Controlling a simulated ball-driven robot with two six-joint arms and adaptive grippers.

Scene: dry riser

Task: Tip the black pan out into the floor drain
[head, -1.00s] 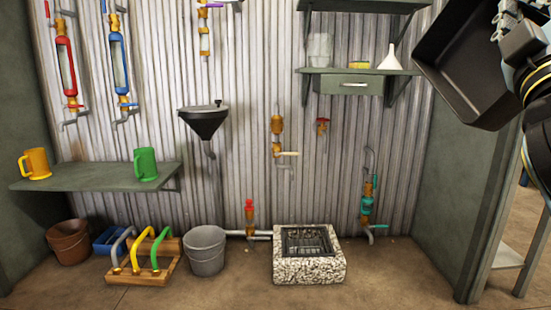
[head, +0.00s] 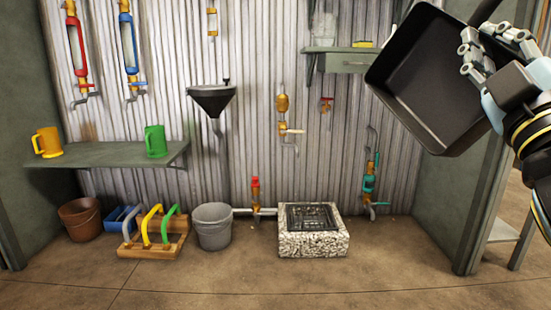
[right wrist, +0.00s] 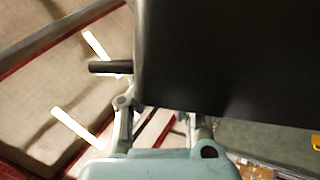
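The black pan (head: 415,75), deep and square, is held up at the upper right in the head view, tilted with its open side partly toward me. I cannot see anything in it. My right gripper (head: 475,50) is shut on the pan at its right side. In the right wrist view the pan's dark wall (right wrist: 230,55) fills the upper right and hides the fingertips. The floor drain (head: 293,245) is a speckled stone block with a dark grate on top. It stands on the floor, below and left of the pan, well apart from it. My left gripper is not in view.
A grey bucket (head: 213,233) and a wooden rack with coloured handles (head: 150,252) stand left of the drain. A teal-valved pipe (head: 369,185) is to its right. A green wall panel (head: 450,200) stands beneath the pan. The floor before the drain is clear.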

